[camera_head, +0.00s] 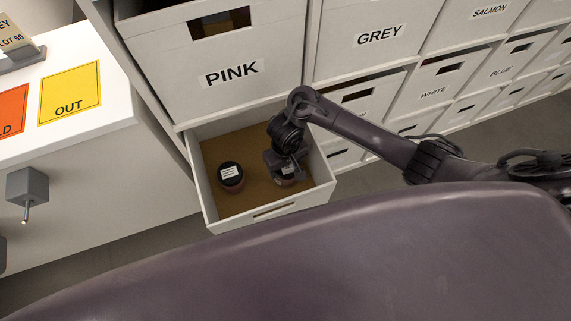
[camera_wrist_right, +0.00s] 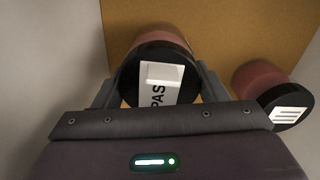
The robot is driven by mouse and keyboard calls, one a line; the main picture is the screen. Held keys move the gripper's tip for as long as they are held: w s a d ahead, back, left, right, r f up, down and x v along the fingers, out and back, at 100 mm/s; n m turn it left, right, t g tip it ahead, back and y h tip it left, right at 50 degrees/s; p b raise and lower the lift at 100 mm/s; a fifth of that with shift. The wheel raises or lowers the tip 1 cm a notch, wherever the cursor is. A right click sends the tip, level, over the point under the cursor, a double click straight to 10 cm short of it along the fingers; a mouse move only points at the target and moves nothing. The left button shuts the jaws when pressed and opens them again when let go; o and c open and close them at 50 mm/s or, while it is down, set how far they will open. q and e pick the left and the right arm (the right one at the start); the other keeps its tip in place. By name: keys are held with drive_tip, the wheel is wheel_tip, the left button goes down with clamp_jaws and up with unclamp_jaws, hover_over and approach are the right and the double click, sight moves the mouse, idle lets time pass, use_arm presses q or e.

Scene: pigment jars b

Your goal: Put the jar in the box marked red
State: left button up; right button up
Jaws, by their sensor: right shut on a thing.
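My right gripper (camera_head: 284,168) reaches down into an open, pulled-out box (camera_head: 267,212). It is shut on a jar (camera_head: 287,182) with a dark lid and reddish body. In the right wrist view the held jar (camera_wrist_right: 157,52) sits between the fingers, its white lid label partly reading "PAS". Whether it touches the box floor I cannot tell. A second jar (camera_head: 231,176) stands in the box to the left, dark-lidded with a white label; it also shows in the right wrist view (camera_wrist_right: 285,105). I see no box label reading red. My left gripper is out of view.
The shelf holds white boxes marked PINK (camera_head: 231,72), GREY (camera_head: 380,36), SALMON (camera_head: 490,11), WHITE (camera_head: 434,93) and BLUE (camera_head: 501,71). At left is a white counter (camera_head: 60,130) with a yellow OUT card (camera_head: 70,93) and an orange card (camera_head: 12,110).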

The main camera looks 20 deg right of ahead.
drive_tip(key=o, duration=1.1)
drive_tip(key=shift+f, duration=0.1)
drive_tip(key=shift+c, duration=0.2)
drive_tip(key=shift+r, duration=0.5)
wheel_tip(320, 180, up, 11)
drive_tip(key=p, duration=0.9)
drive_tip(key=shift+r, duration=0.2)
